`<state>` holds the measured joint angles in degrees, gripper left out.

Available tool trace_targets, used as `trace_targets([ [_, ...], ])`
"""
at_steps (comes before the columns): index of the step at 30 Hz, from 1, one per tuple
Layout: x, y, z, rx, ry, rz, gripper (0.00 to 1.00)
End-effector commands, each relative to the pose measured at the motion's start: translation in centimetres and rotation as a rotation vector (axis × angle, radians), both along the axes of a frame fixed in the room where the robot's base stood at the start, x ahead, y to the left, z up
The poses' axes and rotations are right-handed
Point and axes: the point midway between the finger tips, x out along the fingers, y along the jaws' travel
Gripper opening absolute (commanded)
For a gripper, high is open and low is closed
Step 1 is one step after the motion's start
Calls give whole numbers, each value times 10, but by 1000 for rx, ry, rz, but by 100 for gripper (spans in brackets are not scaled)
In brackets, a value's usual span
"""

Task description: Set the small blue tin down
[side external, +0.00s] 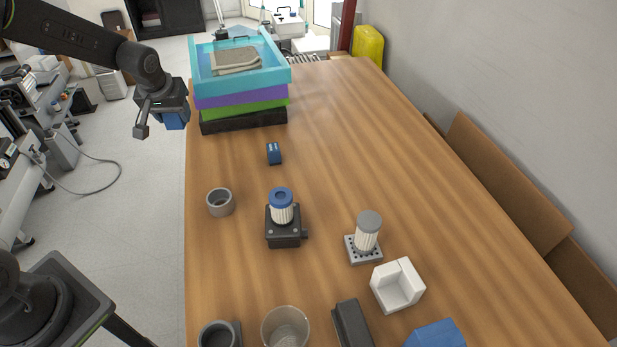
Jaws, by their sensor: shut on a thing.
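My gripper (161,120) is at the upper left, in the air left of the stacked trays, and appears in the picture over the floor beyond the table's left edge. It is shut on a small blue thing, which I take to be the small blue tin (174,120). Only part of the tin shows below the jaws; the rest is hidden by the gripper. The tin is clear of the wooden table (400,150).
Stacked trays (240,85) stand at the table's far left. A small dark-blue block (274,153), a grey ring (220,202), a blue-topped filter (282,207) on a black base and a grey-capped filter (367,232) stand nearer. The table's right middle is clear.

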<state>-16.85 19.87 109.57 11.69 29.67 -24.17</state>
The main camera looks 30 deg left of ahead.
Motion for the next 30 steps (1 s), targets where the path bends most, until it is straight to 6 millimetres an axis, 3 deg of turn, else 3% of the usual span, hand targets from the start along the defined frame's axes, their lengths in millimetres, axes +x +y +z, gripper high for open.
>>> trace_targets([
  [9,56,-134,0,-8,16,-530,23],
  [15,69,-209,2,-6,4,-811,23],
  [23,72,-252,-1,-4,-6,-953,23],
  [30,75,-299,-30,-4,-4,-958,23],
])
